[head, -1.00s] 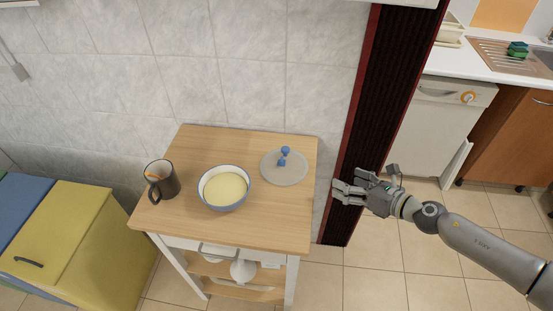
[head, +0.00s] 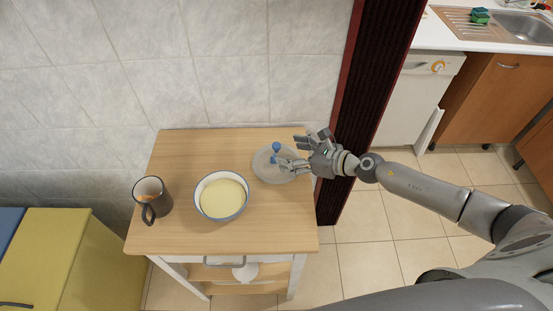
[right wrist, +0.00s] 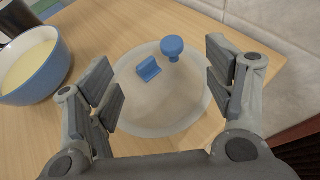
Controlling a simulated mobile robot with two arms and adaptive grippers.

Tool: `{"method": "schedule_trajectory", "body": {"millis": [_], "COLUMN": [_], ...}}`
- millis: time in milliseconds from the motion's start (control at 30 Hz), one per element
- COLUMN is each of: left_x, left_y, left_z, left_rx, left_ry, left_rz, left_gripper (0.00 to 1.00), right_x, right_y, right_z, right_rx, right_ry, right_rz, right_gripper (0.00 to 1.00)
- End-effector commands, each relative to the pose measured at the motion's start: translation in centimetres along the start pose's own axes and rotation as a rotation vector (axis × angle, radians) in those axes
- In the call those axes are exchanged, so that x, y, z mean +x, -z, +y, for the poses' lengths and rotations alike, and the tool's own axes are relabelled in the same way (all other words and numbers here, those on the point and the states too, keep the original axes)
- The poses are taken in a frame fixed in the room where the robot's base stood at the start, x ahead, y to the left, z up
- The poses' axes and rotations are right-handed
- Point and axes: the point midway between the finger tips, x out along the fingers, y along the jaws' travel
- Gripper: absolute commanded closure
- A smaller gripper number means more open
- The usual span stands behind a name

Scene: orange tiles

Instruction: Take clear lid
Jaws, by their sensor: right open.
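The clear lid (head: 262,168) is a round, see-through disc with blue fittings, lying flat on the right part of the small wooden table. In the right wrist view the lid (right wrist: 150,115) shows whole, with a blue round knob and a small blue block on it. My right gripper (head: 285,153) is at the lid's right side, partly covering it in the head view. In the right wrist view the right gripper (right wrist: 163,85) is open, with its fingers on either side of the lid and nothing between them held. My left gripper is not in view.
A blue-rimmed bowl (head: 222,212) with pale yellow content stands left of the lid. A dark mug (head: 150,203) stands farther left on the table top (head: 190,160). A tiled wall is behind, and a dark red-edged panel (head: 370,100) stands to the right.

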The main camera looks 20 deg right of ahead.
Motion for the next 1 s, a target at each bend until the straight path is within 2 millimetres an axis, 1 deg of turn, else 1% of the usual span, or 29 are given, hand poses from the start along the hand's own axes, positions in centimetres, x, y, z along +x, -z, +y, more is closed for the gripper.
{"method": "schedule_trajectory", "body": {"millis": [33,133,200,300,400,500,700,733,767,1000], "left_x": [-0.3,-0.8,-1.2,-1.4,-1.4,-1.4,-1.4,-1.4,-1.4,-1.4], "left_y": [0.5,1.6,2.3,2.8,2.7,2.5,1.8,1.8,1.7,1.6], "left_z": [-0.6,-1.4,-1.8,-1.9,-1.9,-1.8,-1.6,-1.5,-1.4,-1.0], "left_rx": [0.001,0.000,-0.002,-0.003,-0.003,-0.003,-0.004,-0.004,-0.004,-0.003], "left_ry": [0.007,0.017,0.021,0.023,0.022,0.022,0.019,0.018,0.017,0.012], "left_rz": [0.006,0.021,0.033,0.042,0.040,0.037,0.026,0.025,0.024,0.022], "left_gripper": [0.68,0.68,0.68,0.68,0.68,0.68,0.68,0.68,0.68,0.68], "right_x": [0.3,1.4,2.4,3.8,4.7,5.0,5.1,5.1,5.0,5.0], "right_y": [-0.2,-0.5,-0.7,-0.5,-0.5,-0.4,-0.3,-0.3,-0.3,-0.3], "right_z": [0.0,0.1,0.0,0.0,0.0,0.0,0.0,0.0,0.0,0.0], "right_rx": [0.001,0.002,0.002,0.002,0.001,0.000,0.000,0.000,0.000,0.000], "right_ry": [0.000,0.000,0.001,0.000,0.001,0.001,0.000,0.000,0.000,0.000], "right_rz": [-0.001,-0.003,-0.003,-0.002,-0.002,0.000,0.000,0.000,0.000,0.000], "right_gripper": [0.25,0.25,0.25,0.25,0.25,0.25,0.25,0.26,0.30,0.61]}}
